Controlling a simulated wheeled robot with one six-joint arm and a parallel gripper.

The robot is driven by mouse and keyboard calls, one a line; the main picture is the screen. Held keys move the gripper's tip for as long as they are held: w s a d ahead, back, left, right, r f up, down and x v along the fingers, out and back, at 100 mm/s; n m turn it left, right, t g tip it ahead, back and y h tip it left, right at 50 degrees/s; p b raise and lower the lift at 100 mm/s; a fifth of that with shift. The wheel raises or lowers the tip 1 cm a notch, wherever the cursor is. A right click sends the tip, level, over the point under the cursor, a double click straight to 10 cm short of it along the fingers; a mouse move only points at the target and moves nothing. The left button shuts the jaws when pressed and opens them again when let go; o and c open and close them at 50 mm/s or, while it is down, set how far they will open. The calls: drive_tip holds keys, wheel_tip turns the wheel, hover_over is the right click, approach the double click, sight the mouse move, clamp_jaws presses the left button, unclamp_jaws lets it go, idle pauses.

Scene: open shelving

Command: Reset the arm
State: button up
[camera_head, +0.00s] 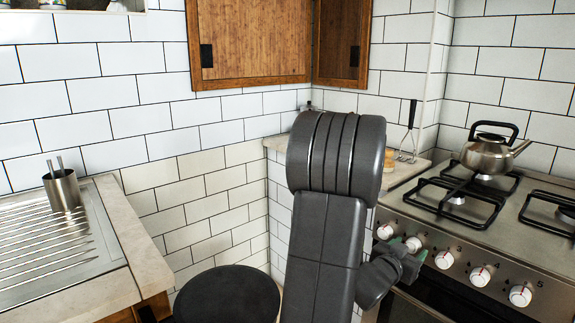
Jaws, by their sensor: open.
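My arm rises from the bottom centre of the head view, and its thick grey upper joint stands in front of the wall corner. The arm folds back down on the right. My gripper (412,259) shows small and partly hidden beyond the arm's wrist, in front of the stove's knobs. Its jaws are open, and I see nothing held in them. Whether it touches the stove front cannot be told from this view.
The stove (490,225) with a steel kettle (487,154) stands at right. A sink drainer (50,250) with a metal cup (62,190) is at left. Wooden cabinets (250,45) hang above. A dark round surface (228,295) lies low, left of my arm.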

drive_tip(key=m+b, duration=0.3)
drive_tip(key=m, duration=0.2)
drive_tip(key=shift+f+t, duration=0.15)
drive_tip(key=shift+t, duration=0.25)
drive_tip(key=m+b, duration=0.1)
drive_tip(key=m, duration=0.3)
drive_tip(key=shift+m, duration=0.3)
drive_tip(key=shift+s, duration=0.15)
drive_tip(key=shift+v, duration=0.8)
drive_tip(key=shift+f, duration=0.1)
